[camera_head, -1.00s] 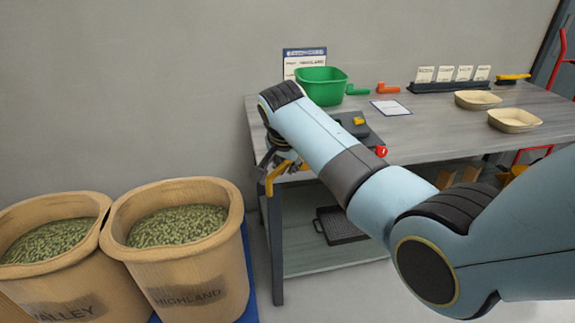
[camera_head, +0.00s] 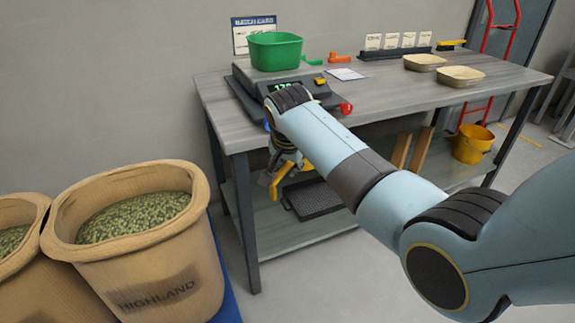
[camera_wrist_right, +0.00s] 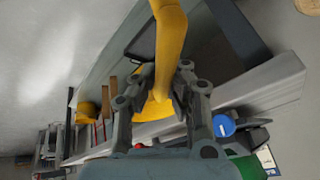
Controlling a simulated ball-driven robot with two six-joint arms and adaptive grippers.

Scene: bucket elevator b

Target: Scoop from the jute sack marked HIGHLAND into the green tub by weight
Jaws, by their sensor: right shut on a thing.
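The jute sack marked HIGHLAND (camera_head: 172,275) stands open on the floor at lower left, filled with green pellet-like material (camera_head: 135,217). The green tub (camera_head: 275,53) sits upright on a scale (camera_head: 247,72) with a lit display (camera_head: 285,88), partly hidden by my arm; I cannot read the digits surely. My right gripper (camera_head: 277,174) is in front of the bench's left end, right of the sack and apart from it. It is shut on a yellow scoop (camera_wrist_right: 168,45), whose shaft shows between the fingers in the right wrist view. The scoop's contents cannot be seen. My left gripper is out of view.
Another filled sack (camera_head: 45,290) stands at far left. The bench (camera_head: 390,105) carries two shallow tan trays (camera_head: 425,61), a green scoop (camera_head: 312,59), an orange scoop (camera_head: 340,57) and a card rack (camera_head: 395,50). A yellow bucket (camera_head: 473,145) stands beneath.

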